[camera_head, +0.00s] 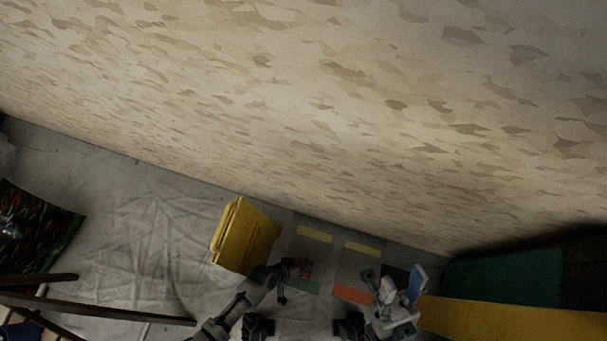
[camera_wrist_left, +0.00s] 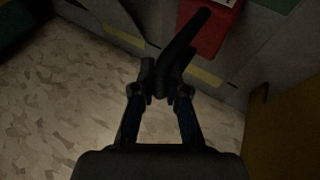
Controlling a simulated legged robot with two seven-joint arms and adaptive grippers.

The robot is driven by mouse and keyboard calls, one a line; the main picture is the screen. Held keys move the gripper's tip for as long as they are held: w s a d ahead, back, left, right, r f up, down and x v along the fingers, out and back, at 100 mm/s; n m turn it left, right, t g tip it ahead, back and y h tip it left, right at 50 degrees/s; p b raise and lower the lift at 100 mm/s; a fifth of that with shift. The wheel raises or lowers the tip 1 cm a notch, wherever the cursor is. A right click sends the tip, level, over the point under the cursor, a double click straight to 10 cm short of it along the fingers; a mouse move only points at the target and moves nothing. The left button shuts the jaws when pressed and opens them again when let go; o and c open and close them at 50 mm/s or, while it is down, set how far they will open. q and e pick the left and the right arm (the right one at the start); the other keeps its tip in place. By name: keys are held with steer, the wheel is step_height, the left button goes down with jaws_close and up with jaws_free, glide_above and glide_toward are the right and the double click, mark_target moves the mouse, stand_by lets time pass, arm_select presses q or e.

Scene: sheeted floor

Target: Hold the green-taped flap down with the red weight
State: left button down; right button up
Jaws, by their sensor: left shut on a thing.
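A corner of green tape (camera_wrist_left: 280,4) shows in the left wrist view. I cannot tell whether the weight touches the flap. My right gripper (camera_head: 397,285) is open and empty, right of the orange tape.
A yellow bin (camera_head: 245,236) stands left of the flaps. A patterned wall or panel (camera_head: 300,110) closes off the far side. Wrinkled sheeting (camera_head: 150,235) lies clear at left.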

arm_select(q)
steer(key=shift+w+d+f, duration=0.1)
steer(key=shift+w+f, duration=0.05)
steer(key=shift+f, duration=0.25)
stand_by(0.6)
steer(key=c, duration=1.1)
jaws_free()
steer(key=shift+s+f, duration=0.2)
steer(key=shift+r, duration=0.1)
steer(key=v, duration=1.2)
steer(key=shift+w, duration=0.15)
